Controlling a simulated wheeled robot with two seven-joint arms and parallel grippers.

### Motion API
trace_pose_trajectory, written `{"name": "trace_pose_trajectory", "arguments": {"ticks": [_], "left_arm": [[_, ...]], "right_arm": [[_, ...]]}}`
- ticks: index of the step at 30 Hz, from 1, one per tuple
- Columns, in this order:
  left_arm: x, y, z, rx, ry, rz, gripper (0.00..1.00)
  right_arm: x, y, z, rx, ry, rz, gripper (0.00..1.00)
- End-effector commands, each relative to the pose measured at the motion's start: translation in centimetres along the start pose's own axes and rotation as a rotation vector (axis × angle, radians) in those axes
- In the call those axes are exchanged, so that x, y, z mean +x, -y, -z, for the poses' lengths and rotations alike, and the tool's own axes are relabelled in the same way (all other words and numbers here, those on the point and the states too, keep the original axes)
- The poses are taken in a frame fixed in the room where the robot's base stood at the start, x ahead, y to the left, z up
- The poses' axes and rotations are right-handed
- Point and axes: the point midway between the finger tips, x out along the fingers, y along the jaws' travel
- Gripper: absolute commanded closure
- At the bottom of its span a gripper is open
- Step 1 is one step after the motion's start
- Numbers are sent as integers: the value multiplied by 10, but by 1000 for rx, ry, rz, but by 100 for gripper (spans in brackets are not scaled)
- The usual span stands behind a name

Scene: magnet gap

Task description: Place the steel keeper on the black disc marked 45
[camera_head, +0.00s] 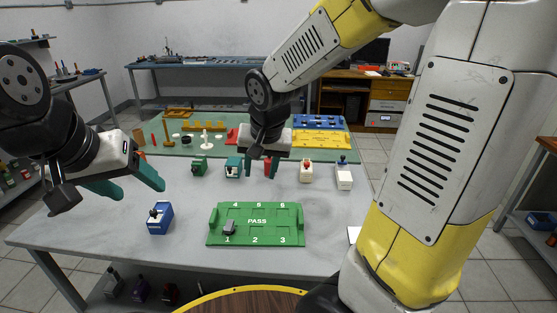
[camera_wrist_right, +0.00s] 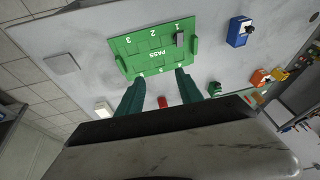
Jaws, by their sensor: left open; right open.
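A small grey block (camera_head: 229,228), perhaps the steel keeper, sits at position 1 of the green PASS tray (camera_head: 285,239); the right wrist view also shows the block (camera_wrist_right: 180,39) on the tray (camera_wrist_right: 133,70). I cannot make out a black disc marked 45. My left gripper (camera_head: 127,183) is open and empty, above the table's left side. My right gripper (camera_head: 262,172) is open, pointing down behind the tray in the head view.
A blue box (camera_head: 160,219) stands left of the tray. A row of small boxes, including green (camera_head: 199,168) and white (camera_head: 344,178) ones, stands behind it. A green mat (camera_head: 160,150) with loose parts lies farther back. The table's front left is clear.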

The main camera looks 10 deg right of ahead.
Motion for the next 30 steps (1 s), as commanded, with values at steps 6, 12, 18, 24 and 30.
{"name": "trace_pose_trajectory", "arguments": {"ticks": [6, 12, 18, 24, 30], "left_arm": [[0, 0, 0, 0, 0, 0, 38], [0, 0, 0, 0, 0, 0, 38], [0, 0, 0, 0, 0, 0, 38], [0, 0, 0, 0, 0, 0, 38], [0, 0, 0, 0, 0, 0, 38]], "right_arm": [[-84, -42, -36, -102, -67, 97, 57], [-123, -56, -70, -209, -129, 140, 57], [-132, -58, -82, -255, -150, 149, 57], [-132, -57, -82, -258, -150, 150, 57], [-132, -57, -82, -257, -151, 150, 57]]}}
